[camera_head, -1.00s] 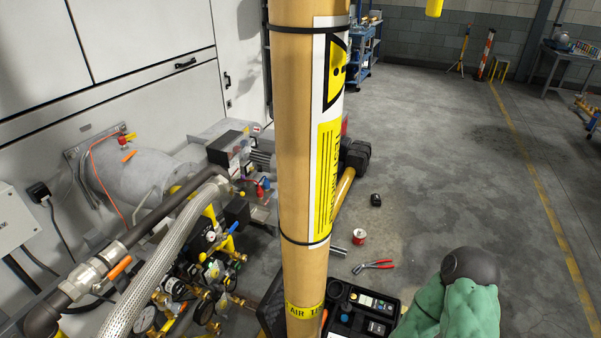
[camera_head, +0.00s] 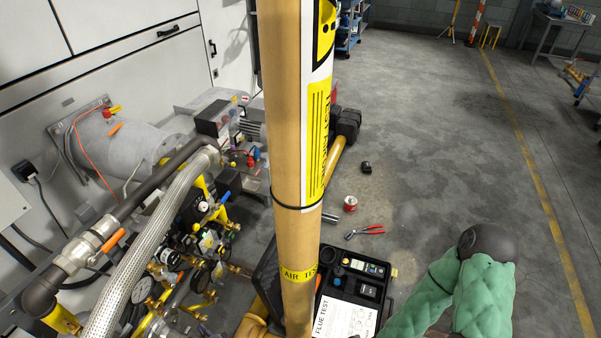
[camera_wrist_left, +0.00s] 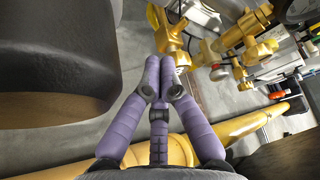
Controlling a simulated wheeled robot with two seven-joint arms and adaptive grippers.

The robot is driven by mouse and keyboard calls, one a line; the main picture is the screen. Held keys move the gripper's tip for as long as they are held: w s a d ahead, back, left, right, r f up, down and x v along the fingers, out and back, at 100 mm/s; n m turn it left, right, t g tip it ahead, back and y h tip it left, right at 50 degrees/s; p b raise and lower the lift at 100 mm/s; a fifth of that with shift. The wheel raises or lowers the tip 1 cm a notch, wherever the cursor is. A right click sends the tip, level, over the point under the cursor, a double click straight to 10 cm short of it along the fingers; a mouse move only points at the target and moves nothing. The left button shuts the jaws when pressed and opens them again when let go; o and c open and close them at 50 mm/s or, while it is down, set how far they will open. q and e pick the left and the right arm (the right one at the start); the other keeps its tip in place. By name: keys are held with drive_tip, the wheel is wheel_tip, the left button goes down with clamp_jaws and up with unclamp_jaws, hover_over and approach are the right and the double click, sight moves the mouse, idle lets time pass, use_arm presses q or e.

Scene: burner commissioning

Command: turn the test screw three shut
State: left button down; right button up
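The gas train with its gauges, brass fittings and small valves (camera_head: 205,240) stands at the lower left in the head view. I cannot tell which small part is test screw three. In the left wrist view, my left gripper (camera_wrist_left: 160,66) has purple fingers whose tips are together, with nothing visible between them. The tips appear just in front of a yellow fitting (camera_wrist_left: 169,38); I cannot tell whether they touch. More yellow pipework (camera_wrist_left: 248,48) lies beyond to the right. I cannot make out the left gripper in the head view.
An upright tan flue pipe (camera_head: 292,120) blocks the middle of the head view. A braided hose (camera_head: 150,245) crosses the left. An open black case (camera_head: 380,268) lies on the floor, with red pliers (camera_head: 366,231) and a tin (camera_head: 350,203) beyond.

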use_arm(q)
drive_tip(key=shift+a, duration=0.3)
drive_tip(key=shift+w+d, duration=0.1)
drive_tip(key=shift+w, duration=0.25)
idle(0.5)
drive_tip(key=shift+w+r, duration=0.25)
drive_tip(key=shift+r, duration=0.2)
idle(0.3)
drive_tip(key=shift+s+r, duration=0.15)
drive_tip(key=shift+s, duration=0.15)
drive_tip(key=d, duration=0.2)
drive_tip(key=s+d, duration=0.2)
drive_tip(key=d, duration=0.1)
drive_tip(key=shift+d+p, duration=0.3)
idle(0.3)
